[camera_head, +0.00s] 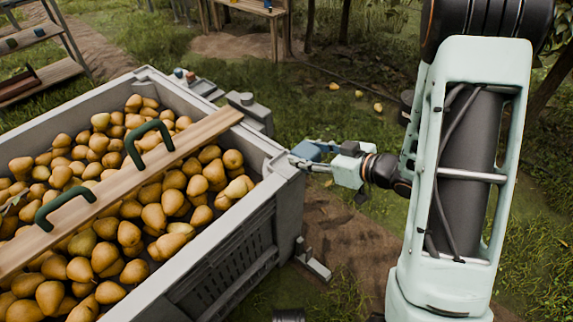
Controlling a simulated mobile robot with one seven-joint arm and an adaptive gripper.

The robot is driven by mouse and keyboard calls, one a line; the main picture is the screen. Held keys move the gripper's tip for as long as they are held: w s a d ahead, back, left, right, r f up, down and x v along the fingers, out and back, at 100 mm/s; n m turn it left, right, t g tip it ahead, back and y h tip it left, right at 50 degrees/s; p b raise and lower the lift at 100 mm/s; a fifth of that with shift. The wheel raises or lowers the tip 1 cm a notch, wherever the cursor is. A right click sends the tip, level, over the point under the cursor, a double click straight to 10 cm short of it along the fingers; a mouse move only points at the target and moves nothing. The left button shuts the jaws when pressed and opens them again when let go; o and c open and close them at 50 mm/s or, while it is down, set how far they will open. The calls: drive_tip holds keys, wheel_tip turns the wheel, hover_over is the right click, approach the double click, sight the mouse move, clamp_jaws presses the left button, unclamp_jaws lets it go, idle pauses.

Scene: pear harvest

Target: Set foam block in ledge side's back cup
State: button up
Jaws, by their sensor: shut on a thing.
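My gripper (318,158) is at the right corner of the big grey crate, just outside its rim. It is shut on a small blue-grey block (308,150), which looks like the foam block; the fingers partly hide it. Grey ledge parts stick out along the crate's far side: one (257,112) bears a rounded grey piece (247,98), another (204,87) lies farther back. Small blue (178,73) and reddish (190,77) items stand by the farther part. The view is too small to tell which of these is a cup or whether any is empty.
The grey crate (221,232) is full of pears (153,217). A wooden board (110,197) with two green handles lies across it. A wooden table (250,8) stands at the back, shelves (40,75) at the far left. Grass right of the crate is open, with several fallen pears.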

drive_tip(key=w+a+f+b, duration=0.1)
drive_tip(key=w+f, duration=0.1)
drive_tip(key=w, duration=0.1)
drive_tip(key=w+a+f+b, duration=0.1)
drive_tip(key=w+a+f, duration=0.1)
drive_tip(key=w+f, duration=0.1)
drive_tip(key=w+a+f+b, duration=0.1)
drive_tip(key=w+a+f, duration=0.1)
drive_tip(key=f, duration=0.1)
drive_tip(key=shift+w+a, duration=0.15)
drive_tip(key=shift+w, duration=0.25)
drive_tip(key=shift+w+a+f+b, duration=0.15)
drive_tip(key=shift+f+b, duration=0.25)
drive_tip(key=shift+f, duration=0.5)
drive_tip(key=shift+w+f+b, duration=0.15)
drive_tip(key=shift+f+b, duration=0.2)
drive_tip(key=shift+f, duration=0.55)
